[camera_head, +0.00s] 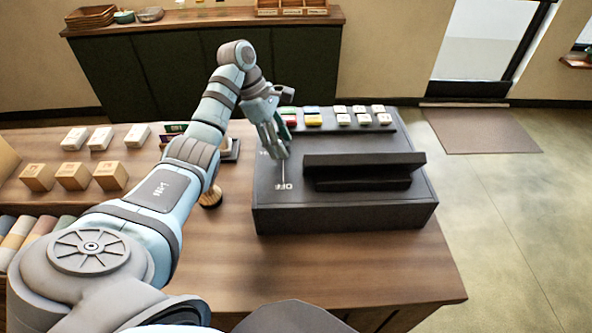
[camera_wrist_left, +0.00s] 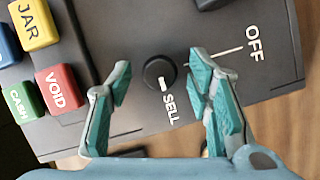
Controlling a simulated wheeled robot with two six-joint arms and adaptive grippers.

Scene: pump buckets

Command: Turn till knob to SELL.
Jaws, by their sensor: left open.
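The till (camera_head: 345,212) is a dark box on the wooden counter. Its round black knob (camera_wrist_left: 160,72) shows in the left wrist view, with a white mark on its lower edge that points toward the SELL label (camera_wrist_left: 170,106). The OFF label (camera_wrist_left: 254,43) with its white line is to the right of the knob. My left gripper (camera_head: 277,147) is over the till's left side, open, with its teal fingers on either side of the knob and a gap showing on each side. The knob is hidden behind the gripper in the head view. My right gripper is not in view.
Coloured and white keys (camera_head: 343,117) line the till's back, including a red VOID key (camera_wrist_left: 59,90). A raised black display (camera_head: 364,160) stands right of the gripper. Small boxes (camera_head: 73,177) sit on the counter at left. The counter in front of the till is clear.

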